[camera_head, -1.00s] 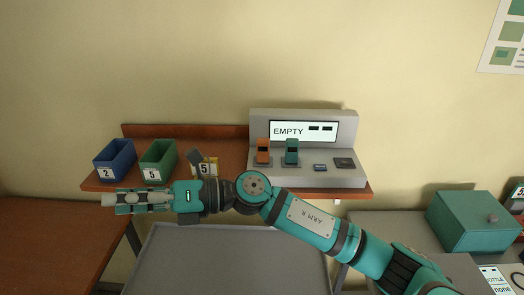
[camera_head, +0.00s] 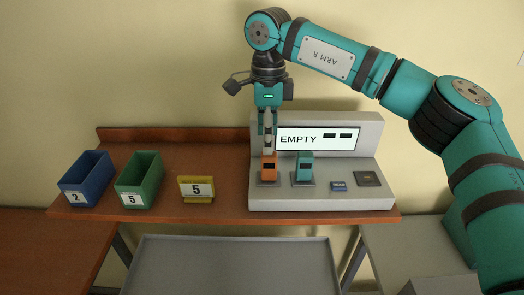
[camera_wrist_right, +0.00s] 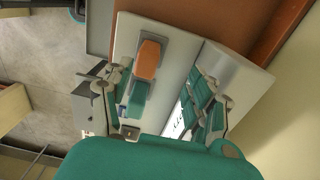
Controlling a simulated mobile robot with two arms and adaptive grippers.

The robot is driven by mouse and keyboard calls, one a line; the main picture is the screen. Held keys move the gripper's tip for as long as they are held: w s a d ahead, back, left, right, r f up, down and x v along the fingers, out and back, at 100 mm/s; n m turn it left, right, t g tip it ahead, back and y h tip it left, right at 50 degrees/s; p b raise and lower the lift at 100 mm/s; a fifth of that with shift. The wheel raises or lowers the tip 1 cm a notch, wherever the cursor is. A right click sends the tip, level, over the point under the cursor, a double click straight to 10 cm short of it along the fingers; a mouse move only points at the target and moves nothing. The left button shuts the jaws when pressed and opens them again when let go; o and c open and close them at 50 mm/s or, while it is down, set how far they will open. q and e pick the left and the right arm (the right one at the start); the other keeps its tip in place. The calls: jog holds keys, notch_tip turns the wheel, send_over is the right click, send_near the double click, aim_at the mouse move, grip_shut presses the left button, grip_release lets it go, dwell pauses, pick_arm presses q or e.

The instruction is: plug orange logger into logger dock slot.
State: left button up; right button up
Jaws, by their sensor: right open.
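The orange logger (camera_head: 268,170) stands upright in a holder on the grey console (camera_head: 320,203), left of a teal logger (camera_head: 305,166). In the wrist view the orange logger (camera_wrist_right: 148,60) and the teal logger (camera_wrist_right: 136,98) lie between the spread fingers. My right gripper (camera_head: 267,143) points down just above the orange logger. It is open and holds nothing; whether it touches the logger cannot be told. The console screen (camera_head: 298,139) reads "EMPTY". A dark square plate (camera_head: 368,179) and a small blue label (camera_head: 339,186) are on the console's right; I cannot tell which is the dock slot.
A blue bin (camera_head: 86,180) marked 2, a green bin (camera_head: 139,181) marked 5 and a yellow stand (camera_head: 196,190) marked 5 are left on the wooden shelf (camera_head: 228,212). A grey tray (camera_head: 235,262) is below. The console's upright back is close behind the gripper.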

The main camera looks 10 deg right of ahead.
aim_at(269, 168)
pick_arm(q)
jog(key=s, duration=0.8)
pick_arm(e)
jog(key=s, duration=0.1)
jog(key=s+r, duration=0.1)
jog(key=shift+s+r, duration=0.15)
jog(key=shift+s, duration=0.15)
jog(key=shift+w+f, duration=0.2)
jog(key=shift+f, duration=0.05)
jog(key=f+b, duration=0.1)
jog(key=f, duration=0.1)
jog(key=f+b, duration=0.1)
jog(key=shift+w+f+b, duration=0.2)
jog(key=shift+w+b, duration=0.05)
jog(key=shift+b, duration=0.1)
notch_tip(269, 168, down, 5)
jog(key=b, duration=0.3)
jog(key=shift+f+b, duration=0.2)
jog(key=shift+b, duration=0.1)
pick_arm(q)
jog(key=w+f, duration=0.4)
jog(key=f, duration=0.2)
jog(key=shift+w, duration=0.15)
jog(key=shift+s+f, duration=0.1)
jog(key=shift+s, duration=0.2)
pick_arm(e)
jog(key=shift+c, duration=0.4)
